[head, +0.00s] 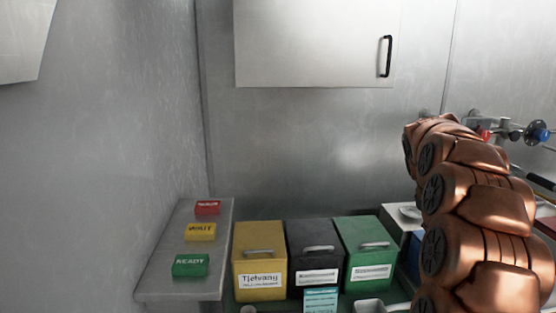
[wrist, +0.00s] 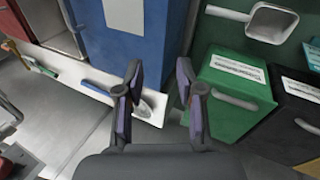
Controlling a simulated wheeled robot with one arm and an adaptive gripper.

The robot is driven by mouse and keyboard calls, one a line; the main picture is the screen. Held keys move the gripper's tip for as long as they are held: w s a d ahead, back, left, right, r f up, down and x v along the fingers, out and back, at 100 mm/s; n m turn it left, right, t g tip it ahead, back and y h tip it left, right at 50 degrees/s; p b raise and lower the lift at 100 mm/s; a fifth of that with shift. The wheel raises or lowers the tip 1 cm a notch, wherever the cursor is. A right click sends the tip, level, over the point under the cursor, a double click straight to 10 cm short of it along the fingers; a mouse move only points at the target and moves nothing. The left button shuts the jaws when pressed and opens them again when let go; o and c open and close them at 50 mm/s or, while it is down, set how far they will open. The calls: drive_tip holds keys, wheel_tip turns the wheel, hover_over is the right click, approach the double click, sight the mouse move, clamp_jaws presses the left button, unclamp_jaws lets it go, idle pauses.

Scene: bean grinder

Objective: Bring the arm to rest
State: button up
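My copper-coloured arm (head: 470,215) rises along the right side of the head view and bends near its top. My gripper does not show clearly in the head view. In the wrist view my gripper (wrist: 160,78) is open, its two dark fingers apart with nothing held between them. Beyond the fingers are a blue box (wrist: 125,42) and a green bin (wrist: 236,95).
A yellow bin (head: 258,267), a black bin (head: 315,258) and a green bin (head: 366,250) stand side by side. Red (head: 207,207), yellow (head: 200,232) and green (head: 190,265) blocks sit on a left ledge. A cabinet (head: 310,45) hangs above. Pipes (head: 505,132) are behind my arm.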

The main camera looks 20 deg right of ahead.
drive_tip(key=s+a+f+n+y, duration=0.1)
drive_tip(key=s+a, duration=0.4)
drive_tip(key=a, duration=0.7)
drive_tip(key=s+a+f+y, duration=0.15)
drive_tip(key=s+a, duration=0.25)
drive_tip(key=a, duration=0.8)
drive_tip(key=s+a+f+g+y, duration=0.1)
drive_tip(key=s+a+f, duration=0.2)
drive_tip(key=s+a, duration=0.4)
drive_tip(key=s+a+f+g+y, duration=0.1)
drive_tip(key=s+a+f, duration=0.2)
drive_tip(key=s+a, duration=0.4)
drive_tip(key=s, duration=0.7)
drive_tip(key=shift+a+f, duration=0.25)
drive_tip(key=shift+f, duration=0.15)
drive_tip(key=shift+d+m, duration=0.15)
drive_tip(key=shift+m, duration=0.15)
